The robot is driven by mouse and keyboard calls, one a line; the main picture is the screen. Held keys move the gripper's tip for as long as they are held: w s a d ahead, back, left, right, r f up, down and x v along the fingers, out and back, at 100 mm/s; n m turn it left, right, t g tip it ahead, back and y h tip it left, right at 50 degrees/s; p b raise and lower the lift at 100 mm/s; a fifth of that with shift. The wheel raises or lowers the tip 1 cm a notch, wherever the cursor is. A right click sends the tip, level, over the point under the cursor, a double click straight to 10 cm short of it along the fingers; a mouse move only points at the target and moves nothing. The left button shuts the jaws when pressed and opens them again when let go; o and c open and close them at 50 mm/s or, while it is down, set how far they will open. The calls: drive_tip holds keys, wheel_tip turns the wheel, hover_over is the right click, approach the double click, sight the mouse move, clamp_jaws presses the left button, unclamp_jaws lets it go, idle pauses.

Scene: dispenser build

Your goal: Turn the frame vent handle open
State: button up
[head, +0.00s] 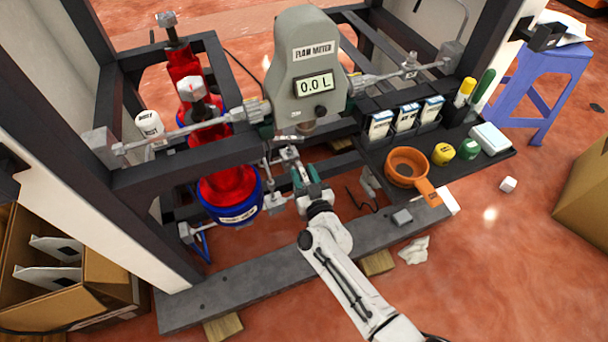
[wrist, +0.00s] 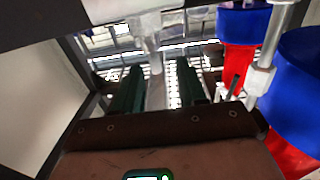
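My gripper (head: 304,174) is in front of the frame, below the grey flow meter, among metal pipe fittings. In the wrist view my gripper (wrist: 160,75) shows two dark green fingers held apart, so it is open. A grey metal fitting with a narrow stem (wrist: 152,32) hangs beyond and between the fingertips. It looks like the vent handle, but I cannot be sure. I see no finger clearly touching it. In the head view a small metal fitting (head: 288,154) sits just above the fingers, partly hidden by them.
The flow meter (head: 308,65) reads 0.0 L. Red bodies with a blue-rimmed one (head: 230,212) stand left of my gripper. A dark beam (head: 200,162) crosses above.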

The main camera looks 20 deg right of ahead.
clamp_jaws()
drive_tip(key=shift+f+b, duration=0.2)
drive_tip(key=shift+b, duration=0.25)
drive_tip(key=shift+n+y+b, duration=0.3)
drive_tip(key=shift+y+b, duration=0.2)
drive_tip(key=shift+b, duration=0.1)
drive_tip(key=shift+r, duration=0.15)
drive_tip(key=shift+o, duration=0.3)
unclamp_jaws()
drive_tip(key=shift+s, duration=0.1)
